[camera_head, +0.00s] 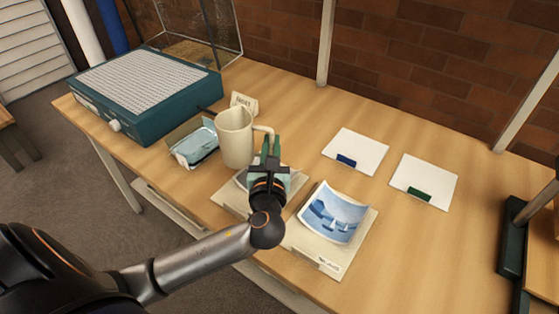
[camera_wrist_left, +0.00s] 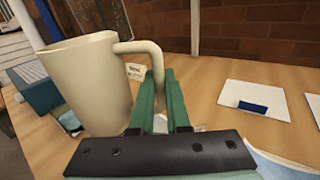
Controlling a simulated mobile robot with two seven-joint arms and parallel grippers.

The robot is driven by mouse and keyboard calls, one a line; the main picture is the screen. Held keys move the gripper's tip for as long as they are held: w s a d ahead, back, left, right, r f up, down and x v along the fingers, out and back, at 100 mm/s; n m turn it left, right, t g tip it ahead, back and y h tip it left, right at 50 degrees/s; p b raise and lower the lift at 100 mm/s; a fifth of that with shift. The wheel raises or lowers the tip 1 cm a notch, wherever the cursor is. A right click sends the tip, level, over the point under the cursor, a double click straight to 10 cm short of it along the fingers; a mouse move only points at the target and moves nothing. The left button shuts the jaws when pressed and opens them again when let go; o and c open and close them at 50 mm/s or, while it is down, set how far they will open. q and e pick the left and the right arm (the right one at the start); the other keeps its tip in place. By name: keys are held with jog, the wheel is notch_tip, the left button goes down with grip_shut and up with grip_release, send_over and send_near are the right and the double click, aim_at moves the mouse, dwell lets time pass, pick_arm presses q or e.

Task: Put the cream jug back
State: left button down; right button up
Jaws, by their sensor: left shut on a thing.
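The cream jug (camera_head: 234,137) is upright, with its handle (camera_head: 264,129) towards the right of the picture. My left gripper (camera_head: 270,143) is shut on the handle. In the left wrist view the jug (camera_wrist_left: 87,85) fills the left side, and its handle runs down between the green fingers of the gripper (camera_wrist_left: 164,80). The jug's base is near the table top (camera_head: 290,112); I cannot tell whether it touches. My right gripper is not in view.
A teal machine with a ribbed top (camera_head: 145,90) and a shallow blue-lined tray (camera_head: 193,144) are left of the jug. A small sign (camera_head: 245,102) stands behind it. A sailboat picture (camera_head: 333,214) and two white cards (camera_head: 356,152) (camera_head: 423,181) lie right.

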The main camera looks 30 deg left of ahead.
pick_arm(q)
jog(key=w+f, duration=0.1)
jog(key=f, duration=0.1)
jog(key=w+f+b, duration=0.1)
jog(key=w+f, duration=0.3)
jog(key=shift+w+a+b, duration=0.2)
jog(key=shift+a+b, duration=0.1)
jog(key=shift+b, duration=0.1)
jog(key=shift+w+f, duration=0.2)
notch_tip(320, 180, down, 3)
jog(key=shift+r+b, duration=0.2)
jog(key=shift+b, duration=0.3)
jog(key=shift+f, duration=0.35)
jog(key=c, duration=0.9)
grip_release()
jog(key=v, duration=1.2)
jog(key=shift+p, duration=0.3)
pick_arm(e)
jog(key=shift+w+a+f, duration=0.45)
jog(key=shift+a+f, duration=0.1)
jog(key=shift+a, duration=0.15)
